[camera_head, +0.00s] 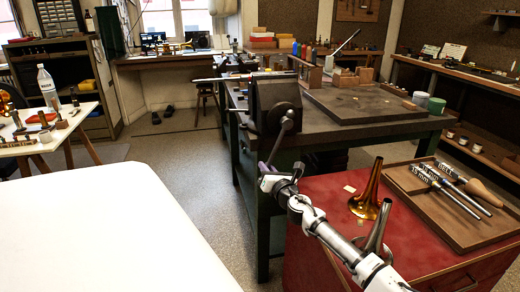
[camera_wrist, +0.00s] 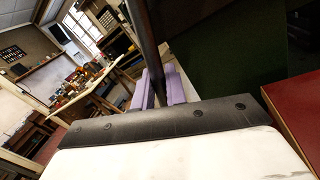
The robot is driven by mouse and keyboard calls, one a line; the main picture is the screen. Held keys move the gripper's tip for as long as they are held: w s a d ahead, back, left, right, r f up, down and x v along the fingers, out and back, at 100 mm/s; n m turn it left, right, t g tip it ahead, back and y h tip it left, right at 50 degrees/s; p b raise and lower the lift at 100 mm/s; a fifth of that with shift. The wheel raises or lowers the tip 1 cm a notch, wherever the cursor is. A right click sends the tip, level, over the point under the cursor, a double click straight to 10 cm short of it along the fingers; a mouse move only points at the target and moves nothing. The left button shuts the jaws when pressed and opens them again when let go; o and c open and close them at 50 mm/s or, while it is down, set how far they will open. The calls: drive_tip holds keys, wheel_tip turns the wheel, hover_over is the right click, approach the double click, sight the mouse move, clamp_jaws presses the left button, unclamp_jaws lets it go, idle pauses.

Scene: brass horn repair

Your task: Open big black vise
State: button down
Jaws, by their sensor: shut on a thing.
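The big black vise (camera_head: 263,95) is mounted at the near left corner of the dark workbench (camera_head: 400,126). Its round screw end faces my side, and a metal handle bar (camera_head: 280,139) slants from the screw down and to the left. My gripper (camera_head: 265,167), with purple fingers, is shut on the lower end of this bar. In the wrist view the dark bar (camera_wrist: 149,45) passes between the purple fingers (camera_wrist: 158,88). A long thin rod lies across the top of the vise. The gap between the jaws is not clear from here.
A red cabinet top (camera_head: 335,199) stands right of my arm, with a brass horn bell (camera_head: 369,203) and a wooden tool tray (camera_head: 455,224) on it. A white surface (camera_head: 110,235) fills the lower left. Open floor (camera_head: 190,160) lies left of the workbench.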

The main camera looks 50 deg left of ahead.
drive_tip(key=shift+w+d+r, duration=0.1)
drive_tip(key=shift+w+d, duration=0.05)
drive_tip(key=shift+w, duration=0.4)
drive_tip(key=shift+n, duration=0.3)
drive_tip(key=c, duration=1.8)
unclamp_jaws()
drive_tip(key=shift+c, duration=0.2)
drive_tip(key=o, duration=0.3)
drive_tip(key=shift+s+f, duration=0.1)
drive_tip(key=shift+f, duration=0.1)
drive_tip(key=b+v, duration=0.1)
drive_tip(key=v, duration=1.2)
drive_tip(key=shift+d+r, duration=0.1)
drive_tip(key=shift+d, duration=0.25)
